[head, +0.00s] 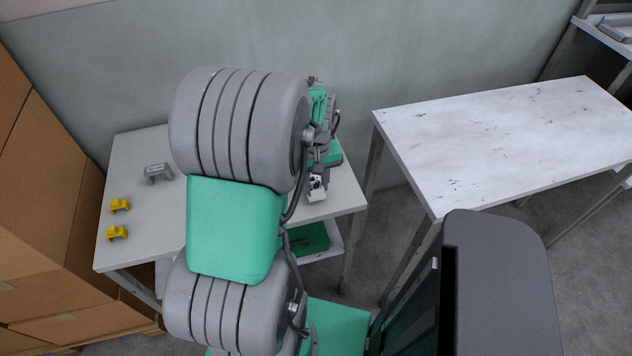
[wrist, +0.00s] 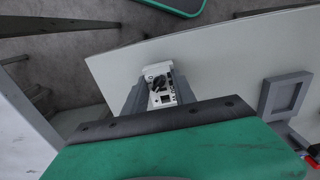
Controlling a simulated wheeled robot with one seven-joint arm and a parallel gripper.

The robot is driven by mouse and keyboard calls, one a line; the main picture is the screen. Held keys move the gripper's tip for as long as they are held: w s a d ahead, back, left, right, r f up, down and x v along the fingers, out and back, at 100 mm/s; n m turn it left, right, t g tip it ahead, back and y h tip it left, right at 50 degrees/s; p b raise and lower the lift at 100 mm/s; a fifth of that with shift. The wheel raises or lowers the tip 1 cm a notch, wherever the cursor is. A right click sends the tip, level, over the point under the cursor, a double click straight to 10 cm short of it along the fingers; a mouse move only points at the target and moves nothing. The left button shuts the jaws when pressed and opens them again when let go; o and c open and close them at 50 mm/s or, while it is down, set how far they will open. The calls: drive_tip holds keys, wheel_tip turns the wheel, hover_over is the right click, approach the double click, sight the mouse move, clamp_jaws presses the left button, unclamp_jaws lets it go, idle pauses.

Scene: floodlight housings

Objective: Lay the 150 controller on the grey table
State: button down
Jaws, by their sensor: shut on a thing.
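My gripper (head: 317,188) is at the right side of the left table (head: 140,220), partly hidden behind my arm. It is shut on a small white controller with dark ports (wrist: 160,84). In the wrist view the controller shows between the two grey fingers (wrist: 152,95), over the pale tabletop (wrist: 220,60). The controller also shows in the head view (head: 316,182). I cannot read a number on it, nor tell whether it touches the tabletop. A second table (head: 500,140), pale with dark scratches, stands to the right and is bare.
On the left table are a grey bracket-like housing (head: 158,173) and two yellow ones (head: 119,205), (head: 116,233). A grey frame-like part (wrist: 284,97) and something red (wrist: 311,157) show in the wrist view. Cardboard boxes (head: 40,180) stand at the left. A gap separates the tables.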

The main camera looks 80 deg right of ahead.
drive_tip(key=shift+f+b, duration=0.5)
drive_tip(key=shift+f, duration=0.4)
idle(0.5)
drive_tip(key=c, duration=0.9)
unclamp_jaws()
drive_tip(key=shift+c, duration=0.2)
